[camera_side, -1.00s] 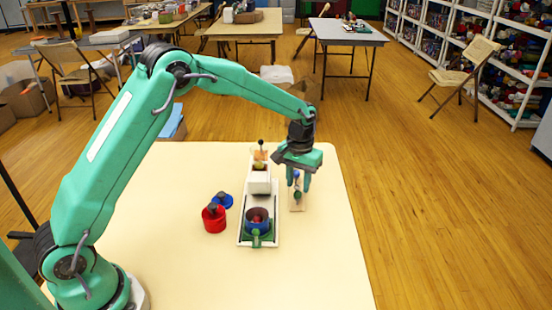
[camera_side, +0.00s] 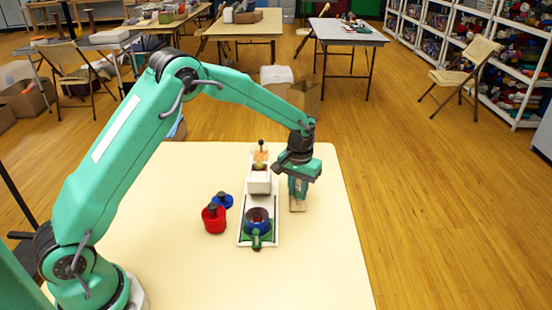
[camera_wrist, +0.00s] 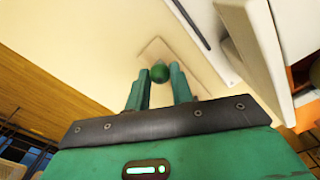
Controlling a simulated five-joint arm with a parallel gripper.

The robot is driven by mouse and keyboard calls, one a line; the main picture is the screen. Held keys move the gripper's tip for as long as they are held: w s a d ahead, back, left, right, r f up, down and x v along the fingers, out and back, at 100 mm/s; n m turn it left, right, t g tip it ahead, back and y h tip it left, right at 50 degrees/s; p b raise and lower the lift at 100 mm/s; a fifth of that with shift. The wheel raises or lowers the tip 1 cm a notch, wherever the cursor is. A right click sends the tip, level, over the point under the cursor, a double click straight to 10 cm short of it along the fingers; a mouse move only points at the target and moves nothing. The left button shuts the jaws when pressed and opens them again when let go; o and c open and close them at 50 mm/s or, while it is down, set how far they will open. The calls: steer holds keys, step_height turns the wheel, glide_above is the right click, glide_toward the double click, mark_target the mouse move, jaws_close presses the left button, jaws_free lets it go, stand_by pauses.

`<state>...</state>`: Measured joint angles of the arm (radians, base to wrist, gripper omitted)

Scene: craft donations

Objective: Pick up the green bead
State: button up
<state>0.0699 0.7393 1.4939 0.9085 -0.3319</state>
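The green bead (camera_wrist: 160,73) shows between my fingertips in the wrist view, over a pale wooden block (camera_wrist: 153,48). It fills most of the gap, but I cannot tell whether both fingers press on it. My gripper (camera_side: 298,188) points down at the block (camera_side: 297,206) on the right part of the table in the side view, and its fingers hide the bead there. In the wrist view, my gripper (camera_wrist: 160,75) has its two green fingers on either side of the bead.
Left of my gripper is a white tray (camera_side: 243,229) with a white box (camera_side: 260,184) and a dark round cup (camera_side: 257,220). A red pot (camera_side: 213,220) and a blue one (camera_side: 223,202) stand further left. The cream table (camera_side: 320,265) is clear in front.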

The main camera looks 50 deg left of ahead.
steer(key=shift+c, duration=1.3)
steer(key=shift+r, duration=0.1)
steer(key=shift+c, duration=0.2)
steer(key=shift+r, duration=0.15)
steer(key=shift+r, duration=3.55)
steer(key=shift+r, duration=0.1)
